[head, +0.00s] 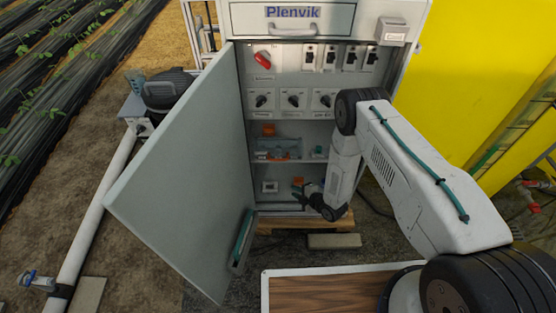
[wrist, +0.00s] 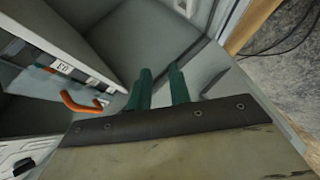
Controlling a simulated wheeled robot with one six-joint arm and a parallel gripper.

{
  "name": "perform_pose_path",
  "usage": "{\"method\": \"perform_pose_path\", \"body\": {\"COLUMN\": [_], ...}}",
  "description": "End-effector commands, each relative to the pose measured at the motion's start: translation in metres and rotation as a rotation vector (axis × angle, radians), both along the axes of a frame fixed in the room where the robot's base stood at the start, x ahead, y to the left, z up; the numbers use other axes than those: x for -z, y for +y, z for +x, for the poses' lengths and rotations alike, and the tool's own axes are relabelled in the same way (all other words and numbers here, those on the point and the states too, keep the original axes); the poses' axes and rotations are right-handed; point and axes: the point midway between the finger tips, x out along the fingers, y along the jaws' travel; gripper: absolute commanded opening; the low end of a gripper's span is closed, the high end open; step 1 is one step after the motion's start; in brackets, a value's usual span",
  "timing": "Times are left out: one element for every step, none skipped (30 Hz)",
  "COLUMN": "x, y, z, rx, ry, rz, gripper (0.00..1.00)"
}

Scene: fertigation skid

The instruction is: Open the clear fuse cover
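The open cabinet's lower shelf holds a box with a bluish, see-through front that looks like the clear fuse cover (head: 266,147), with orange parts at it. It appears closed, but it is small in the head view. My gripper (head: 301,187) is low in the cabinet, below and right of this box. In the wrist view, the two teal fingers of my gripper (wrist: 161,82) stand apart with a narrow, empty gap. An orange bar handle (wrist: 80,105) is left of the fingers, apart from them. I cannot tell if it belongs to the cover.
The cabinet door (head: 190,170) stands open on the left. Red and black rotary switches (head: 262,60) and breakers fill the upper panels. A labelled strip (wrist: 70,68) is at upper left in the wrist view. A yellow wall (head: 475,80) stands on the right.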

Motion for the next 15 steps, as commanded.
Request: {"method": "perform_pose_path", "body": {"x": [-0.006,-0.015,-0.032,-0.047,-0.060,-0.074,-0.082,-0.090,-0.097,-0.102,-0.105,-0.108,-0.108,-0.108,-0.108], "y": [0.008,0.012,0.017,0.020,0.022,0.023,0.024,0.024,0.024,0.024,0.023,0.023,0.024,0.026,0.028], "z": [0.002,0.006,0.014,0.021,0.026,0.029,0.030,0.030,0.029,0.028,0.028,0.029,0.030,0.031,0.034], "rx": [-0.040,-0.063,-0.085,-0.099,-0.108,-0.117,-0.122,-0.124,-0.125,-0.123,-0.122,-0.122,-0.123,-0.125,-0.126], "ry": [-0.123,-0.206,-0.318,-0.400,-0.473,-0.557,-0.609,-0.655,-0.704,-0.735,-0.759,-0.781,-0.788,-0.790,-0.792], "rz": [0.027,0.041,0.059,0.071,0.079,0.087,0.091,0.093,0.093,0.090,0.086,0.077,0.070,0.065,0.061], "gripper": [0.20,0.20,0.20,0.20,0.20,0.20,0.20,0.20,0.20,0.20,0.20,0.20,0.20,0.20,0.20]}}
